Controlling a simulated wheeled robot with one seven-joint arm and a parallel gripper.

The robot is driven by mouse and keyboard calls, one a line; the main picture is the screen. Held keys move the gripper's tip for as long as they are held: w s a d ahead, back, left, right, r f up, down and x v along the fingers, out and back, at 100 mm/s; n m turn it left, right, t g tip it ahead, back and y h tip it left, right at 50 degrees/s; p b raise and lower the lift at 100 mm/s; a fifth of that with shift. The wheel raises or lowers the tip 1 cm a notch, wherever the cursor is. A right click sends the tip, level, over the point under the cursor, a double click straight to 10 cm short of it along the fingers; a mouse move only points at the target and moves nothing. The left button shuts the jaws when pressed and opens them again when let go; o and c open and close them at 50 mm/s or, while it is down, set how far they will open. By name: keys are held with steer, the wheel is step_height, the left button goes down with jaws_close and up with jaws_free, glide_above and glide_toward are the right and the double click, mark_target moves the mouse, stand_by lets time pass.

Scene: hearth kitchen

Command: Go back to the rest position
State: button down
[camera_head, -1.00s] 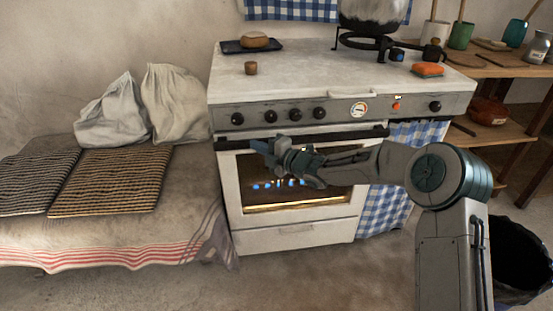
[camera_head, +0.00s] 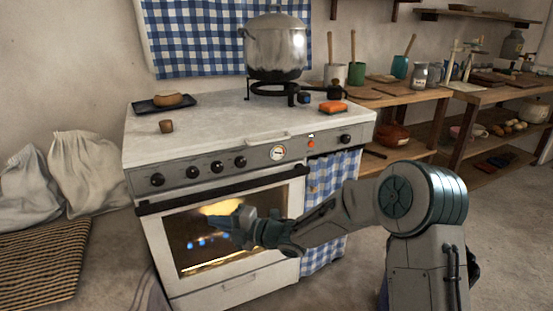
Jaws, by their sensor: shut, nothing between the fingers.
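My gripper (camera_head: 228,221) hangs in front of the oven door of the white stove (camera_head: 150,155), and its fingers point to the left. It is shut with nothing in it. My arm reaches in from the lower right, bent at a large round joint. The oven window (camera_head: 190,262) glows orange, and small blue lights show in it just beside the gripper. The gripper hides part of the window. I cannot tell whether the gripper touches the door.
Wooden shelves (camera_head: 415,95) stand right. Floor at right is clear.

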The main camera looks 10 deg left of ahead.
steer(key=w+d+r+m+t+h+p, duration=0.1)
steer(key=d+r+m+t+h+p, duration=0.1)
steer(key=d+r+m+h+p, duration=0.55)
steer(key=w+d+r+m+t+h+p, duration=0.15)
steer(key=d+r+m, duration=0.25)
steer(key=d, duration=0.6)
steer(key=d+r+m+t+h+p, duration=0.3)
steer(key=d+r+m+h+p, duration=0.25)
steer(key=d, duration=0.35)
steer(key=s+d+r+m+g+h+p, duration=0.25)
steer(key=s+d+r+m+p, duration=0.25)
steer(key=s+d+r+m, duration=0.4)
steer(key=s+d+r+m+g+p, duration=0.1)
steer(key=s+d+m+g+p, duration=0.1)
steer(key=s, duration=0.6)
steer(key=s+d+r+m+g+p, duration=0.2)
steer(key=s+d+m+p, duration=0.1)
steer(key=s+m, duration=0.3)
steer(key=shift+s+d+r+p, duration=0.15)
steer(key=shift+s+d+p, duration=0.1)
steer(key=shift+s+p, duration=0.6)
